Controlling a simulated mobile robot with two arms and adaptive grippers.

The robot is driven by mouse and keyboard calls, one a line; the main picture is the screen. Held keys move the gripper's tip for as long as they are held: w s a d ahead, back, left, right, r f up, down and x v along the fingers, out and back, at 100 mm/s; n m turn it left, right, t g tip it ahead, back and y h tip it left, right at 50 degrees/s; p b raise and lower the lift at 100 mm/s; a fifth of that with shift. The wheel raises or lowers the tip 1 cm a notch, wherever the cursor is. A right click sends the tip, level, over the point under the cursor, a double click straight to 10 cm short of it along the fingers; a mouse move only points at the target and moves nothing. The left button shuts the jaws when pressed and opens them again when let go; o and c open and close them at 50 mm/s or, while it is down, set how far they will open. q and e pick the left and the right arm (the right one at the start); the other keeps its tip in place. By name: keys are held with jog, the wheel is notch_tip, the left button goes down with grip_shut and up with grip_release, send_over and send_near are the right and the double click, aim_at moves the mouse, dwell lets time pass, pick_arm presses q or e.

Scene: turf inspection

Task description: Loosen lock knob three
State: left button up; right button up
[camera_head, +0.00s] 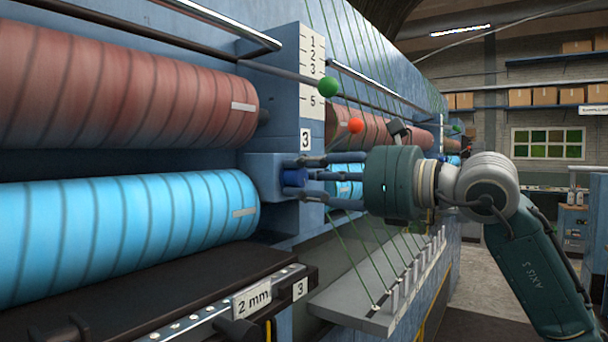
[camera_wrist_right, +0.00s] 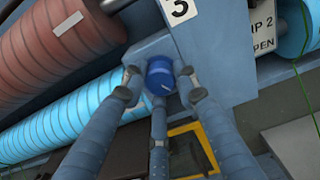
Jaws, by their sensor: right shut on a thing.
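The blue lock knob (camera_head: 293,177) sits on a blue block of the machine, below the white label marked 3 (camera_head: 305,139). In the right wrist view the knob (camera_wrist_right: 160,73) is round, with a pale mark on its face. My right gripper (camera_head: 306,179) reaches in from the right and is shut on the knob, with its three fingers around it. In the right wrist view two fingers of the gripper (camera_wrist_right: 160,82) stand at the knob's sides and one below. My left gripper is not in view.
A brown ribbed roller (camera_head: 120,95) lies above a bright blue roller (camera_head: 110,225) on the left. A lever with a green ball (camera_head: 328,87) and one with a red ball (camera_head: 355,125) stick out above my gripper. A grey ledge (camera_head: 355,295) lies below.

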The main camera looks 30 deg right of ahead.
jog(key=o, duration=1)
jog(key=shift+s+d+r, duration=0.1)
jog(key=shift+d+r, duration=0.05)
jog(key=shift+r, duration=0.3)
jog(key=shift+o, duration=0.7)
jog(key=shift+f, duration=0.2)
jog(key=shift+s+d+f, duration=0.15)
jog(key=shift+s+d, duration=0.05)
jog(key=shift+s, duration=0.25)
jog(key=v, duration=1.1)
